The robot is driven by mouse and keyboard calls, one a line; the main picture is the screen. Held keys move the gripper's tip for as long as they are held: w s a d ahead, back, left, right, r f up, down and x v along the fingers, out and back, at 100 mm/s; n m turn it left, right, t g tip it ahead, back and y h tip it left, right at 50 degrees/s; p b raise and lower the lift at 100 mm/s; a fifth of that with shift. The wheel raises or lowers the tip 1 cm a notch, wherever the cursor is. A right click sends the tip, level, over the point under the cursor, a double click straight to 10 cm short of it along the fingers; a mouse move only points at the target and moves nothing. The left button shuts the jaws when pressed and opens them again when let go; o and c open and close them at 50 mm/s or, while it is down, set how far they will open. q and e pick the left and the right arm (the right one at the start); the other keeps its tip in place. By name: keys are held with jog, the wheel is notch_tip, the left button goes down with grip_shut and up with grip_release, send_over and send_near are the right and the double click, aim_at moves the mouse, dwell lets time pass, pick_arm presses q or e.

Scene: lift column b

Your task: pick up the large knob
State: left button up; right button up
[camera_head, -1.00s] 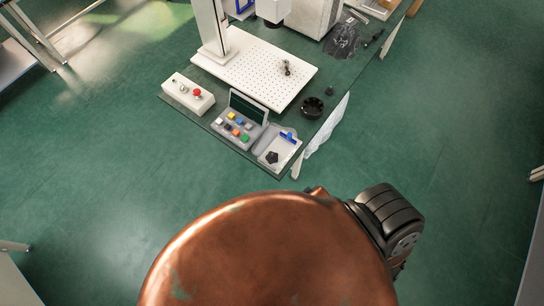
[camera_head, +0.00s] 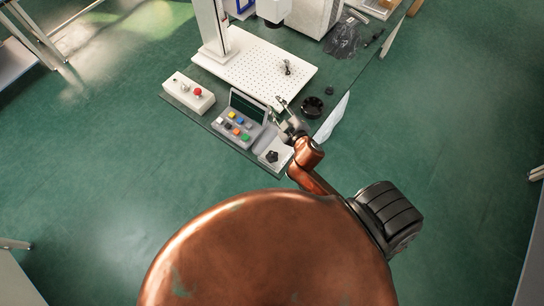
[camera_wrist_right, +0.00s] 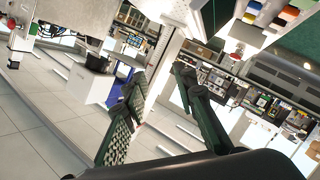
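A black star-shaped knob (camera_head: 272,156), which looks like the large knob, lies in a light tray (camera_head: 264,159) at the front right corner of the table. My right gripper (camera_head: 281,104) is above the table, past the tray and between the button box and the black round dish. In the right wrist view the fingers of this gripper (camera_wrist_right: 160,76) are spread apart with nothing between them. The knob cannot be made out in that view. The right forearm covers the right part of the tray. My left gripper is not in view.
A grey button box (camera_head: 239,125) stands left of the tray. A white box with a red button (camera_head: 188,93) is farther left. A perforated white plate (camera_head: 255,66) lies behind. A black round dish (camera_head: 313,106) is close right of the gripper.

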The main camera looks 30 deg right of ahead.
jog(key=w+a+r+n+t+y, duration=0.4)
jog(key=a+r+n+y, duration=0.45)
jog(key=a+r, duration=0.4)
jog(key=s+a+n+g+y, duration=0.4)
jog(key=a+n+g, duration=0.1)
jog(key=a+n, duration=0.35)
jog(key=s+a+n+g+y, duration=0.3)
jog(key=a+n+g+y, duration=0.2)
jog(key=a+n, duration=0.35)
jog(key=n+g+h, duration=0.6)
jog(key=g+h, duration=0.3)
jog(key=h, duration=0.7)
send_over(272, 155)
notch_tip(272, 155, down, 22)
jog(key=shift+f, duration=0.15)
notch_tip(272, 155, down, 7)
jog(key=shift+w+d+r+p, duration=0.1)
jog(key=shift+d+p, duration=0.05)
jog(key=shift+p, duration=0.5)
